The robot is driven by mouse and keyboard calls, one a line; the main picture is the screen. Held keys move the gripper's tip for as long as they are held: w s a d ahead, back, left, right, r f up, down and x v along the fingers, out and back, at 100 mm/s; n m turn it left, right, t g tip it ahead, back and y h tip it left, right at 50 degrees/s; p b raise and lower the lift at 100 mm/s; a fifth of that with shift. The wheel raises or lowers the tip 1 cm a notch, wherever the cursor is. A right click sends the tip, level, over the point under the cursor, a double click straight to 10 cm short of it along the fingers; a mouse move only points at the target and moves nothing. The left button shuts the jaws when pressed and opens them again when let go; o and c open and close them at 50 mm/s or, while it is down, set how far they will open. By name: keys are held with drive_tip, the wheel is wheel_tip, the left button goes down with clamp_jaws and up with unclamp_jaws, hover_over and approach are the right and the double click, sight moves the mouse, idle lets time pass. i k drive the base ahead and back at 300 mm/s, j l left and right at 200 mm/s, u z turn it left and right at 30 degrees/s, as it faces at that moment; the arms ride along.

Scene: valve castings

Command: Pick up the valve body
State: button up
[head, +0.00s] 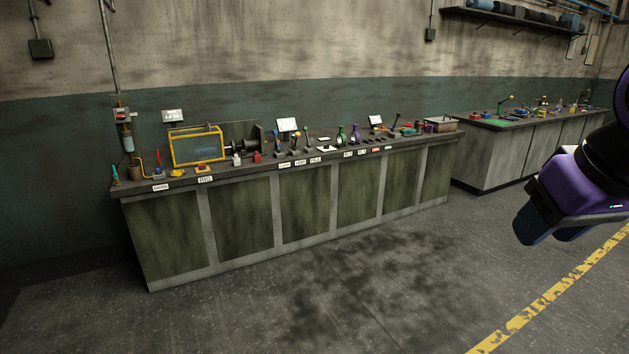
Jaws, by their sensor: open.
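Several small upright valve-like pieces stand on the long workbench (330,150), among them a green one (341,136) and a purple one (356,136). They are too small to tell which piece is the valve body. My gripper (548,228) hangs at the right side of the head view, purple and black with dark blue fingers. It is open and appears empty. It is well apart from both benches, over the floor.
A yellow-framed box (198,147) and a dark cylindrical machine (246,143) stand on the bench's left half. A grey bin (440,125) sits at its right end. A second bench (500,158) stands to the right. The floor (350,285) in front is clear, with a yellow stripe (550,296).

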sight(355, 126)
drive_tip(key=i+l+z, duration=0.1)
drive_tip(key=i+z, duration=0.15)
drive_tip(key=i, duration=0.8)
drive_tip(key=i+j+z, duration=0.15)
drive_tip(key=i+z, duration=0.15)
drive_tip(key=i, duration=1.55)
drive_tip(key=i+l+u, duration=0.1)
drive_tip(key=i, duration=0.7)
drive_tip(key=i+l, duration=0.1)
drive_tip(key=i, duration=0.65)
drive_tip(key=i+u, duration=0.3)
drive_tip(key=i, duration=0.35)
drive_tip(key=i+u, duration=0.3)
drive_tip(key=i, duration=0.35)
drive_tip(key=l, duration=0.1)
